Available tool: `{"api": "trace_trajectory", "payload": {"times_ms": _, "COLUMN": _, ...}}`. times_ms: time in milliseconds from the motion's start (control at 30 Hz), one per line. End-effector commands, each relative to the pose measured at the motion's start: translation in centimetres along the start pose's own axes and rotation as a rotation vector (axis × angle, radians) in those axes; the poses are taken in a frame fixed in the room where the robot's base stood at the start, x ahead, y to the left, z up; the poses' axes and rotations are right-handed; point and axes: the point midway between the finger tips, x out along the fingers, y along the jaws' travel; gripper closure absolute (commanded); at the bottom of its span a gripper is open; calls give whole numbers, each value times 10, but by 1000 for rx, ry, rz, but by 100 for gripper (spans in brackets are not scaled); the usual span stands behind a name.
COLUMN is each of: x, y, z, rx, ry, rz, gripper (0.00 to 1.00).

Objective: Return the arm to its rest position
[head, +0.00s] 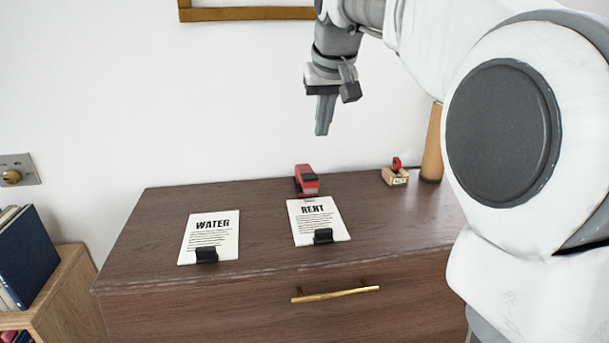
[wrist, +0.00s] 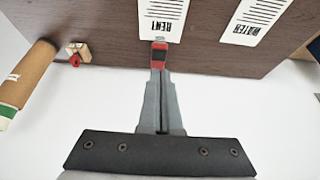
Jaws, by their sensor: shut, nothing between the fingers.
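My gripper (head: 323,129) is shut and empty, pointing down in the air above the back of the dark wooden cabinet. Its closed fingers (wrist: 160,78) also show in the wrist view, with nothing between them. The red and black stapler-like object (head: 307,180) lies on the cabinet top below my gripper, at the top edge of the RENT paper. In the wrist view it (wrist: 159,54) appears just beyond my fingertips. My arm reaches in from the right side of the head view.
The cabinet top (head: 160,225) holds the WATER paper (head: 210,230) and RENT paper (head: 320,228), each with a black clip. A small wooden block with a red piece (head: 395,175) and a tan cone (head: 432,150) stand at the right. A picture frame (head: 245,14) hangs above.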

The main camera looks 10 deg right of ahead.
Motion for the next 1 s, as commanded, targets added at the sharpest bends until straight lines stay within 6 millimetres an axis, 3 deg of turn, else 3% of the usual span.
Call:
{"api": "trace_trajectory", "payload": {"times_ms": 233, "x": -4, "y": -1, "z": 9, "rx": -3, "ry": 2, "rz": 3, "gripper": 100}}
{"api": "trace_trajectory", "payload": {"times_ms": 367, "x": -15, "y": -4, "z": 40, "rx": -8, "ry": 7, "rz": 12, "gripper": 100}}
{"api": "trace_trajectory", "payload": {"times_ms": 667, "x": -27, "y": -4, "z": 156, "rx": -12, "ry": 25, "rz": 27, "gripper": 100}}
{"api": "trace_trajectory", "payload": {"times_ms": 900, "x": -11, "y": -1, "z": 254, "rx": -6, "ry": 39, "rz": 18, "gripper": 100}}
{"api": "trace_trajectory", "payload": {"times_ms": 1000, "x": -1, "y": 0, "z": 286, "rx": -3, "ry": 43, "rz": 11, "gripper": 100}}
